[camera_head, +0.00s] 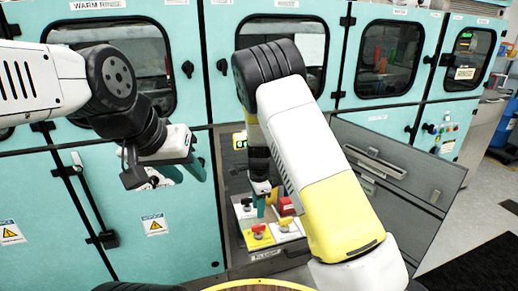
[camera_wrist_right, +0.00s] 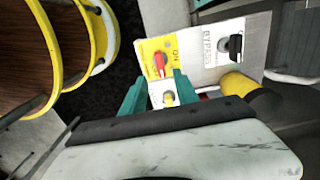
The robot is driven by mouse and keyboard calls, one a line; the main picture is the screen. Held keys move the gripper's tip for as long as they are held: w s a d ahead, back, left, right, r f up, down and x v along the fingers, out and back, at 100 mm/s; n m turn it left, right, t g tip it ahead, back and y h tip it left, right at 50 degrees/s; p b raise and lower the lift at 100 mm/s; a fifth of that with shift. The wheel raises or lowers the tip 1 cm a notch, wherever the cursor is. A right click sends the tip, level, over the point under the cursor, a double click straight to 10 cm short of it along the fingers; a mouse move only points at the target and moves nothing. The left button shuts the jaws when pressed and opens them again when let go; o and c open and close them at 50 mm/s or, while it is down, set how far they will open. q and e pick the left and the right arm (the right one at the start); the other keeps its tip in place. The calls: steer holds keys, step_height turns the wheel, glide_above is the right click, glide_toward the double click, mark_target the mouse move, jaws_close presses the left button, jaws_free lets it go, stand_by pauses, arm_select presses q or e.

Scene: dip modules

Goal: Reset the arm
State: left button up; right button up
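My right arm bends down to an open lower compartment. My right gripper (camera_head: 266,201) is just above a control panel (camera_head: 244,213) there. In the right wrist view the teal fingers of my right gripper (camera_wrist_right: 157,86) are apart. A red switch (camera_wrist_right: 160,65) on a yellow plate lies just beyond the fingertips, and a small yellow knob (camera_wrist_right: 169,98) shows between the fingers. I cannot tell if either is touched. A black switch (camera_wrist_right: 235,45) on a white plate marked BYPASS is to the right. My left gripper (camera_head: 186,172) hangs empty before the teal cabinets, its teal fingers apart.
Teal cabinets (camera_head: 110,222) with windowed doors fill the background. An open grey door panel (camera_head: 402,180) stands right of the compartment, close to my right arm. Yellow-rimmed round parts (camera_wrist_right: 98,45) show at the left of the wrist view.

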steer(key=s+d+r+n+t+y, duration=0.1)
steer(key=s+d+r+n, duration=0.15)
steer(key=r, duration=0.45)
steer(key=s+d+r+n+y, duration=0.15)
steer(key=s+r, duration=0.25)
steer(key=r, duration=0.4)
steer(key=s+d+r+n+t+y, duration=0.1)
steer(key=s+d+r+n, duration=0.2)
steer(key=r, duration=0.4)
steer(key=s+d+r+n+t, duration=0.1)
steer(key=s+d+r+n, duration=0.1)
steer(key=s, duration=0.3)
steer(key=s+d+r+n+t+h, duration=0.1)
steer(key=s+d+r+n, duration=0.2)
steer(key=s, duration=0.3)
steer(key=s+d+r+n+t, duration=0.2)
steer(key=s+r+n, duration=0.1)
steer(key=s+r, duration=0.1)
steer(key=shift+s+d+r, duration=0.3)
steer(key=shift+s, duration=0.4)
